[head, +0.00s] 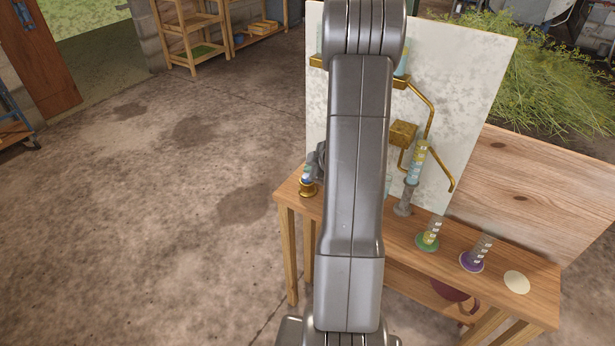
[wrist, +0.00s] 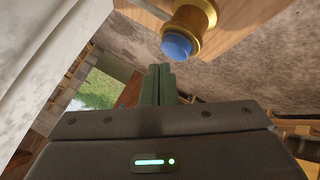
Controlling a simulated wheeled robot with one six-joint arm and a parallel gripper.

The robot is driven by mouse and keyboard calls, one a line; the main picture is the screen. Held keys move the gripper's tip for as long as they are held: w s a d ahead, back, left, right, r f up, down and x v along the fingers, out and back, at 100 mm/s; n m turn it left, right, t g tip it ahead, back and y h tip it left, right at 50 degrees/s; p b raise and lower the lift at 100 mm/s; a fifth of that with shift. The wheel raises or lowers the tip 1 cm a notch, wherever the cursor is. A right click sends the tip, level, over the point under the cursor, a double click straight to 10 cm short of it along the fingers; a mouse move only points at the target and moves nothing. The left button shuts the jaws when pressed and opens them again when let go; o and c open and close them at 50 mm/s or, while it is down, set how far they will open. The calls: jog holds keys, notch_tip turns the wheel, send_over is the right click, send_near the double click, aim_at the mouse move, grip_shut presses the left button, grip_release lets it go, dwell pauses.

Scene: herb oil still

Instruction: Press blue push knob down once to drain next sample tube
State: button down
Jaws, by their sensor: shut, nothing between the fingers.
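The blue push knob (wrist: 177,46) sits in a brass collar (wrist: 195,22) in the wrist view, just above my fingertips in the picture. My gripper (wrist: 158,71) is shut and empty. A small gap shows between its fingertips and the knob in the picture; whether they touch in depth is unclear. In the head view the brass collar (head: 307,189) stands at the bench's left end, and my arm hides most of the gripper. A sample tube with yellow and blue liquid (head: 414,163) stands on a grey holder before the white panel.
The wooden bench (head: 400,262) also carries a green-based cylinder (head: 428,239), a purple-based cylinder (head: 473,259) and a cream disc (head: 516,282). Brass pipes (head: 431,115) run along the white panel (head: 468,80) behind. Open floor (head: 160,200) lies to the left.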

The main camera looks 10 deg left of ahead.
dwell(0.4)
jog(key=shift+f+b, duration=0.3)
jog(key=shift+f, duration=0.15)
jog(key=shift+f+b, duration=0.35)
jog(key=shift+f, duration=0.1)
dwell(0.4)
jog(key=shift+r, duration=0.15)
dwell(0.3)
jog(key=shift+r+p, duration=0.75)
jog(key=shift+p, duration=0.15)
notch_tip(320, 180, up, 5)
jog(key=p, duration=0.5)
